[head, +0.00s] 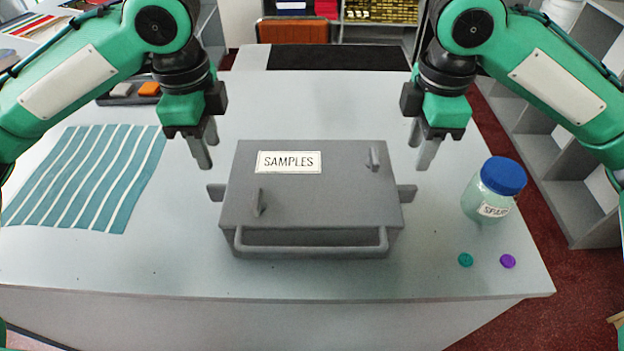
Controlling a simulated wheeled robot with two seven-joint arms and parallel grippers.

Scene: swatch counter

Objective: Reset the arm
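My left gripper (207,150) hangs above the counter, to the left of the grey samples box and behind its left side handle. It points down, and its two fingers look apart with nothing between them. My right gripper (422,150) hangs in the same way to the right of the box. Its fingers overlap in this view, so I cannot tell whether they are apart, and no object shows in it. The grey box (315,200) is closed, with a "SAMPLES" label and two upright tabs on its lid. Neither gripper appears to touch it.
A striped teal cloth (85,175) lies on the left of the counter (300,275). A blue-lidded jar (490,190) stands at the right, with a teal button (465,260) and a purple button (508,261) in front. The counter behind the box is clear up to a dark mat (338,57).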

